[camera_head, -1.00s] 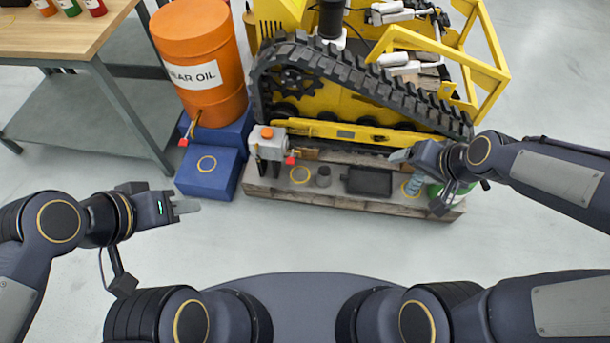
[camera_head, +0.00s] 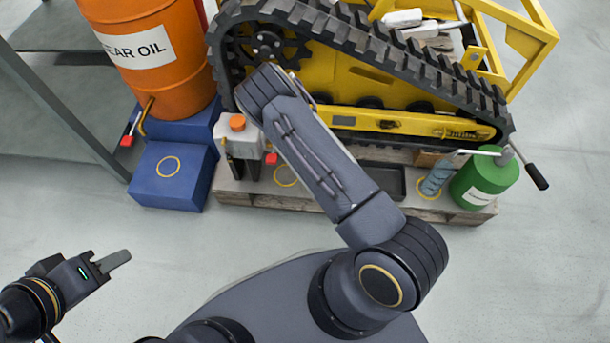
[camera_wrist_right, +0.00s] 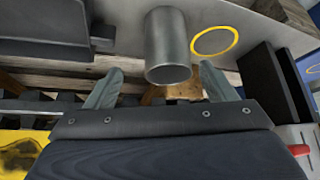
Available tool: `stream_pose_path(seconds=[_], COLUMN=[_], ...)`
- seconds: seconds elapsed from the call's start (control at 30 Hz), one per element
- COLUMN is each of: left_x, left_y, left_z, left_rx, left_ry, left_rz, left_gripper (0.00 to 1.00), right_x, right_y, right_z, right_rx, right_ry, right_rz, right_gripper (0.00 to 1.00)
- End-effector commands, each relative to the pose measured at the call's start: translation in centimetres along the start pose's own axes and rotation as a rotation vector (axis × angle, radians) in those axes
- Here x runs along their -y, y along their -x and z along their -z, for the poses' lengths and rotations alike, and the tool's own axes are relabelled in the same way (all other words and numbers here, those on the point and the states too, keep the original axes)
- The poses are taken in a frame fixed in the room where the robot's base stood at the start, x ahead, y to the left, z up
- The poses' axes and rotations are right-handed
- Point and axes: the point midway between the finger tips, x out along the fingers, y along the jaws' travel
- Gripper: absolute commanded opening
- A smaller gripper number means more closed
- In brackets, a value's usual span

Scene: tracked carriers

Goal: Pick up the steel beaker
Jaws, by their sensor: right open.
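The steel beaker (camera_wrist_right: 168,48) is a plain grey metal cylinder in the right wrist view. My right gripper (camera_wrist_right: 161,72) is open, with one finger toward each side of the beaker's near end. The fingertips look apart from it, and I cannot tell how far away it is. In the head view my right arm covers the beaker and the right gripper. My left gripper (camera_head: 113,262) is at the lower left over bare floor, away from the beaker. It shows side-on, so its opening is unclear.
A wooden pallet (camera_head: 455,208) carries a grey can with an orange cap (camera_head: 238,138), a black tray (camera_head: 390,183), a blue-grey coil (camera_head: 436,178) and a green canister (camera_head: 484,180). A yellow tracked carrier (camera_head: 350,85) stands behind. A yellow ring (camera_wrist_right: 215,41) lies beside the beaker.

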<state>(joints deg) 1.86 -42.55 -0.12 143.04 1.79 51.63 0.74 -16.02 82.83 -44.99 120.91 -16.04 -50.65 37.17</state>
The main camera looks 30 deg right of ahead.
Motion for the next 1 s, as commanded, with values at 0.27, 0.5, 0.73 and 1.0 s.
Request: stream_pose_path(seconds=[0.27, 0.5, 0.73, 1.0], left_x=[0.6, 1.5, 1.7, 1.6], left_y=[-1.2, -3.3, -3.6, -3.6], left_z=[-0.6, -1.6, -1.8, -1.8], left_rx=[0.0, 0.0, 0.0, -0.001], left_ry=[0.0, 0.0, 0.0, 0.0], left_rz=[0.0, 0.0, 0.0, 0.0], left_gripper=[0.36, 0.36, 0.36, 0.36], right_x=[0.2, 1.0, 0.9, 0.9], right_y=[-3.1, -6.6, -8.0, -7.9], right_z=[-0.5, -1.5, -1.1, -1.1], right_rx=[-0.001, 0.0, -0.001, 0.0], right_ry=[0.009, 0.012, 0.008, 0.006], right_rz=[0.004, 0.004, 0.003, 0.003], right_gripper=[0.78, 0.78, 0.78, 0.67])
